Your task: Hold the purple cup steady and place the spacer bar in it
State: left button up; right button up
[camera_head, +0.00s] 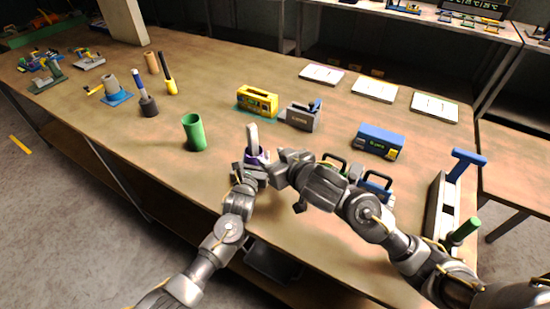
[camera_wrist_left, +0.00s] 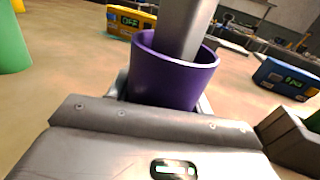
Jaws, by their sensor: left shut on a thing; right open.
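The purple cup (camera_head: 260,157) stands near the front edge of the workbench and is mostly hidden by the grippers in the head view. In the left wrist view the purple cup (camera_wrist_left: 165,80) is upright between the jaws. My left gripper (camera_head: 252,168) is shut on it. The grey spacer bar (camera_head: 252,136) stands up out of the cup, leaning slightly. In the left wrist view the bar (camera_wrist_left: 186,28) passes down inside the rim; its lower end is hidden. My right gripper (camera_head: 275,172) is open, just right of the cup, apart from the bar's upper part.
A green cup (camera_head: 194,133) stands to the left. A yellow box device (camera_head: 258,101), a grey device (camera_head: 300,117) and a blue device (camera_head: 378,141) stand behind and right. White cards (camera_head: 375,90) lie at the back. A rack with blue and green handles (camera_head: 438,212) stands at right.

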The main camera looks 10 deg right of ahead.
jog(key=shift+s+d+r, duration=0.1)
jog(key=shift+s+d, duration=0.05)
jog(key=shift+s, duration=0.15)
pick_arm(q)
jog(key=o, duration=1.1)
